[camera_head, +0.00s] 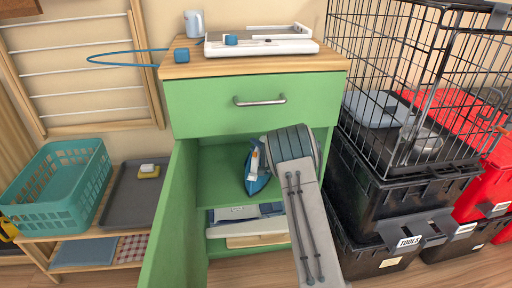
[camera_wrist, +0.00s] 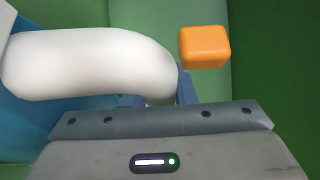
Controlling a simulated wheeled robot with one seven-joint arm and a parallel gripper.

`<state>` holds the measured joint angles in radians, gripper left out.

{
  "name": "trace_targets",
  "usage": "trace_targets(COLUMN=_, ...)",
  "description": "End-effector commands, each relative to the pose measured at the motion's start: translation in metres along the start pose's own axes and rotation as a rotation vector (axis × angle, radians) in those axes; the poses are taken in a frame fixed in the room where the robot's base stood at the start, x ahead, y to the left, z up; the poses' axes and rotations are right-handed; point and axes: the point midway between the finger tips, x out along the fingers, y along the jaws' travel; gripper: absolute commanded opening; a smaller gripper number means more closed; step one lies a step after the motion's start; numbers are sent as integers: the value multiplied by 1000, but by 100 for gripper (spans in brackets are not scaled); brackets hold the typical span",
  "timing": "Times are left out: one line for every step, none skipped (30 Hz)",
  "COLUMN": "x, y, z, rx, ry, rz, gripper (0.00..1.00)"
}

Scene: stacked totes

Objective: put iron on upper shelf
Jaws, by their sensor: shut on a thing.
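The iron (camera_head: 257,183), blue with a white handle, is inside the open green cabinet (camera_head: 222,160), in the space above the upper shelf. It looks tilted, with its blue part low. I cannot tell whether it rests on the shelf or hangs just above it. My arm reaches in from the front right, and its wrist hides the fingertips in the head view. In the wrist view my gripper (camera_wrist: 163,98) is shut on the iron's white handle (camera_wrist: 90,62). An orange button (camera_wrist: 204,47) and part of the blue body show beside it.
A drawer (camera_head: 215,105) is shut above the opening. The cabinet's open door (camera_head: 172,225) stands at its left. Black totes (camera_head: 400,205) and a wire cage (camera_head: 425,120) stand close at the right. A teal basket (camera_head: 60,190) is at the left.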

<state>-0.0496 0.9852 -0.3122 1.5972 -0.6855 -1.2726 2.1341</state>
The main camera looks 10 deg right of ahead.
Motion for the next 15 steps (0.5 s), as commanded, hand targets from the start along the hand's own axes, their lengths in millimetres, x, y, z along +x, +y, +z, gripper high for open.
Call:
trace_targets(x=0, y=1, z=0, rx=0, ry=0, rz=0, gripper=33)
trace_targets(x=0, y=0, z=0, rx=0, ry=0, rz=1, gripper=41)
trace_targets(x=0, y=0, z=0, rx=0, ry=0, rz=1, gripper=46)
trace_targets(x=0, y=1, z=0, rx=0, ry=0, rz=1, gripper=46)
trace_targets(x=0, y=1, z=0, rx=0, ry=0, rz=1, gripper=46)
trace_targets(x=0, y=1, z=0, rx=0, ry=0, rz=1, gripper=46)
trace_targets(x=0, y=1, z=0, rx=0, ry=0, rz=1, gripper=46)
trace_targets(x=0, y=1, z=0, rx=0, ry=0, rz=1, gripper=46)
trace_targets(x=0, y=1, z=0, rx=0, ry=0, rz=1, gripper=46)
trace_targets(x=0, y=0, z=0, rx=0, ry=0, rz=1, gripper=46)
trace_targets(x=0, y=0, z=0, rx=0, ry=0, rz=1, gripper=46)
trace_targets(x=0, y=-1, z=0, rx=0, ry=0, rz=0, gripper=46)
trace_targets(x=0, y=-3, z=0, rx=0, ry=0, rz=0, gripper=46)
trace_targets(x=-2, y=-4, z=-1, rx=1, ry=1, rz=1, gripper=46)
trace_targets(x=-7, y=-4, z=-1, rx=2, ry=3, rz=2, gripper=46)
